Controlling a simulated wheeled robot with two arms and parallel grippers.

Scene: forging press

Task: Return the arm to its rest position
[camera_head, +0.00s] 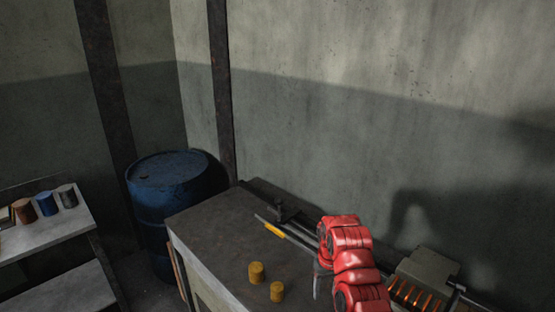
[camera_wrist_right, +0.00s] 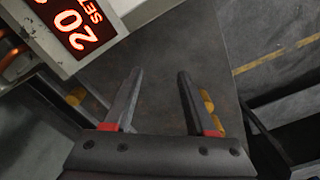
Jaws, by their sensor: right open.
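My right arm (camera_head: 352,255) is red and bent over the dark workbench (camera_head: 205,225) in the head view. Its gripper (camera_head: 318,285) is partly hidden by the arm and points down near the bench. In the right wrist view the two dark fingers of my right gripper (camera_wrist_right: 160,72) stand apart with nothing between them. My left arm and gripper are not in view.
Two yellow cylinders (camera_head: 256,272) (camera_head: 277,291) stand on the bench left of the arm. A heater with glowing bars (camera_head: 415,291) is at the right. A display box (camera_wrist_right: 72,22) shows close in the wrist view. A blue drum (camera_head: 165,190) stands behind.

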